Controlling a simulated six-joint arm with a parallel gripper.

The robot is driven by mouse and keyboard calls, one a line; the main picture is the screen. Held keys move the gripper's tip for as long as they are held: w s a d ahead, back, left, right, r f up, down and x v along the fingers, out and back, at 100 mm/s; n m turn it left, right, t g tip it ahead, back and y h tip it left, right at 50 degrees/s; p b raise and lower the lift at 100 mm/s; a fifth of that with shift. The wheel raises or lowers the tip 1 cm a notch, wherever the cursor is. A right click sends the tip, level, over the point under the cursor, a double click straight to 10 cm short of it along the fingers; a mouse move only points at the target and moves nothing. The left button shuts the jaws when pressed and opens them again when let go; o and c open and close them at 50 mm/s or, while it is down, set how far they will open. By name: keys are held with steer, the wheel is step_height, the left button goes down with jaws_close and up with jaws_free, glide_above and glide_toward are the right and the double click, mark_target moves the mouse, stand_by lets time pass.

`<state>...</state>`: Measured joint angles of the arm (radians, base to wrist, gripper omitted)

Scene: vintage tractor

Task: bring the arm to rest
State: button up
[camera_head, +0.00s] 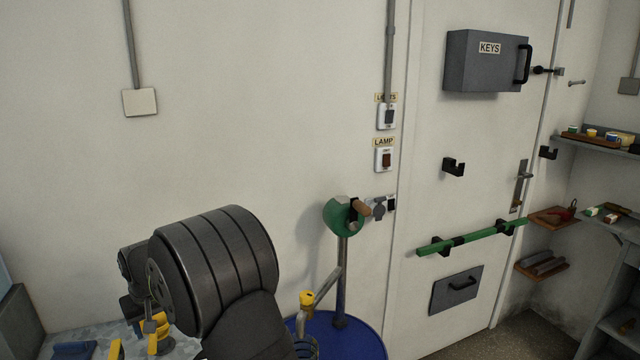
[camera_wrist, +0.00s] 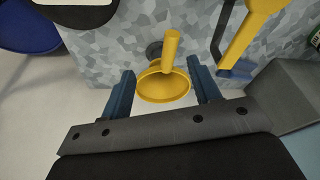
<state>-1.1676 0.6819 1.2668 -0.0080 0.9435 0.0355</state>
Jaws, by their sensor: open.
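My gripper (camera_wrist: 160,68) is open in the wrist view, its two blue fingers spread apart. A yellow round, dish-like part with a short stem (camera_wrist: 164,84) shows between the fingers; I cannot tell whether they touch it. No grip on it shows. In the head view my dark arm fills the lower left, and I cannot make out the fingers there. Yellow parts (camera_head: 158,335) show beside my arm at the lower left, partly hidden by it.
A mottled grey surface (camera_wrist: 115,50) lies below the gripper, with a yellow bar (camera_wrist: 250,28) at right. In the head view, a blue drum (camera_head: 350,343) and green lamp (camera_head: 343,215) stand right of my arm. A door with a green bar (camera_head: 470,238) is farther right.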

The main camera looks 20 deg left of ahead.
steer(key=w+d+f, duration=0.2)
steer(key=w+d, duration=0.1)
steer(key=d, duration=0.1)
steer(key=w+d+f, duration=0.2)
steer(key=w+d, duration=0.2)
steer(key=d, duration=0.1)
steer(key=w+d+f, duration=0.2)
steer(key=w+d, duration=0.1)
steer(key=d, duration=0.2)
steer(key=shift+w+f, duration=0.1)
steer(key=shift+w, duration=0.2)
steer(key=w+d+f, duration=0.2)
steer(key=d, duration=0.6)
steer(key=w+d+f, duration=0.2)
steer(key=w+d, duration=0.1)
steer(key=d, duration=0.6)
steer(key=shift+f, duration=0.2)
steer(key=shift+w, duration=0.1)
